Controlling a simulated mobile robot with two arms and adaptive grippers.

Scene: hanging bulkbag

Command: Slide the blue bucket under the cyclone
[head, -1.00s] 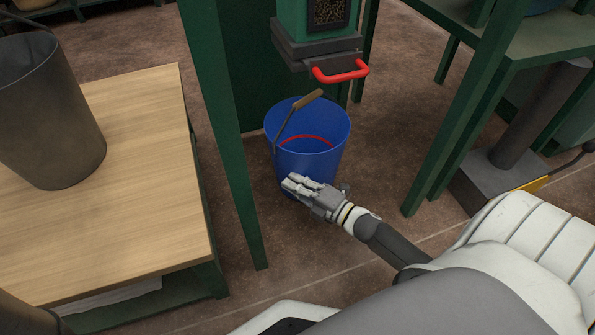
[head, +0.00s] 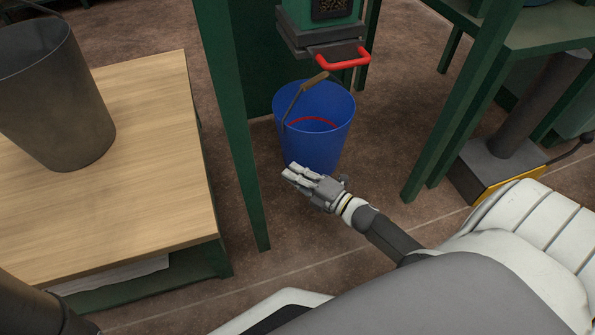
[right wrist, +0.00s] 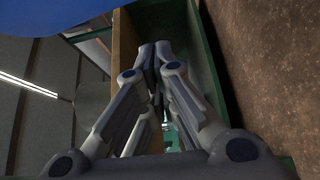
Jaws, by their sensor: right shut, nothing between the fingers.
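The blue bucket (head: 316,125) stands upright on the floor in the head view, its wooden-grip handle (head: 311,83) leaning over the rim and a red line inside. It appears in front of and below the green cyclone outlet (head: 317,28), which has a red handle (head: 343,57). My right gripper (head: 288,174) is shut and empty, close to the lower near side of the bucket; I cannot tell if it touches. The right wrist view shows its closed fingers (right wrist: 156,52) and blue bucket wall (right wrist: 50,18) at the top. My left gripper is not in view.
Green stand legs flank the bucket, one at left (head: 237,140) and one at right (head: 455,110). A wooden-topped table (head: 150,190) with a dark metal bin (head: 55,100) is at left. A scale-like base with a post (head: 495,165) is at right. Open floor lies between.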

